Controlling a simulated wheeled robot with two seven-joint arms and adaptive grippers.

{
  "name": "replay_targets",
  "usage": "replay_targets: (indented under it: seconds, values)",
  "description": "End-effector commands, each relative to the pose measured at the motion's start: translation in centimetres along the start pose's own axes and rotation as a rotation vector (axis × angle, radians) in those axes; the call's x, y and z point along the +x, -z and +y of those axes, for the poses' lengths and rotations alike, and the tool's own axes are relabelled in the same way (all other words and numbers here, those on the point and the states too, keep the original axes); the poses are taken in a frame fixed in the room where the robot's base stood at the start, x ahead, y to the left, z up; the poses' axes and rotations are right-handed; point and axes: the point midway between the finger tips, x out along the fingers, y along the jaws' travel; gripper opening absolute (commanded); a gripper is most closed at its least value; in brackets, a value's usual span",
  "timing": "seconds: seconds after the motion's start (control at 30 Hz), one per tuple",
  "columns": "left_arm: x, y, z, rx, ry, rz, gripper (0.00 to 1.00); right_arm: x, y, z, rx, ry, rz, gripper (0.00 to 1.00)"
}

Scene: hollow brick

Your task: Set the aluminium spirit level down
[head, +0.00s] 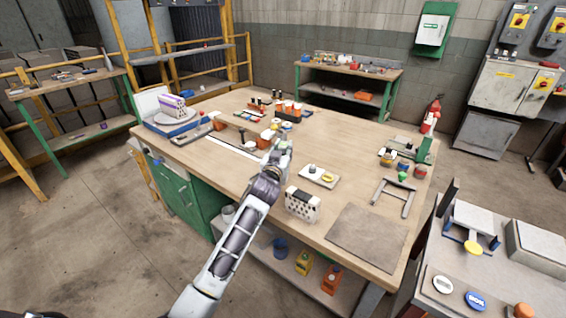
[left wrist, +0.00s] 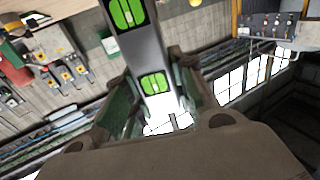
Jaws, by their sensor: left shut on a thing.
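The aluminium spirit level (left wrist: 148,52) shows large in the left wrist view, a silver bar with two bright green vials. My left gripper (left wrist: 158,98) is shut on it, with a finger on either side of the bar. In the head view my left gripper (head: 279,151) is over the middle of the wooden workbench (head: 335,152). The level cannot be made out clearly there, and I cannot tell its height above the bench. My right gripper is not in view.
A perforated grey-white block (head: 302,204) and a small tray (head: 318,176) with a yellow item lie right of my left arm. A grey mat (head: 367,236) covers the near right corner. A metal frame (head: 395,194) lies behind it. Orange-topped containers (head: 288,107) stand at the back.

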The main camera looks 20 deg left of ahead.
Motion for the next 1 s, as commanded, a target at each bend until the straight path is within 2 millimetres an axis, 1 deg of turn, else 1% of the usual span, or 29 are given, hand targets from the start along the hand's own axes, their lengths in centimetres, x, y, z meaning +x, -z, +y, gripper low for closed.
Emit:
replay_targets:
  seconds: [0.13, 0.27, 0.5, 0.63, 0.8, 1.0]
  values:
    - [0.0, 0.1, 0.0, 0.000, 0.000, 0.002, 0.00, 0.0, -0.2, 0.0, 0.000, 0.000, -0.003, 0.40]
    - [0.0, -0.6, 0.0, -0.001, 0.000, 0.001, 0.00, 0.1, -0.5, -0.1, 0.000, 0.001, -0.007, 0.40]
    - [0.0, -3.5, 0.0, 0.001, 0.000, -0.001, 0.00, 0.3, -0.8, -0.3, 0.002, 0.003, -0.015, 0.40]
    - [0.0, -4.6, 0.0, -0.001, 0.000, 0.001, 0.00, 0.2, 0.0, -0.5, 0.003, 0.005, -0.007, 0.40]
    - [0.0, -4.9, 0.0, 0.000, 0.000, 0.002, 0.00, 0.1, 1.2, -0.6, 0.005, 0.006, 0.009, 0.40]
    - [0.0, -4.8, 0.0, 0.000, 0.000, 0.002, 0.00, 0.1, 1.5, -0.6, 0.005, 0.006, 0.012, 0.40]
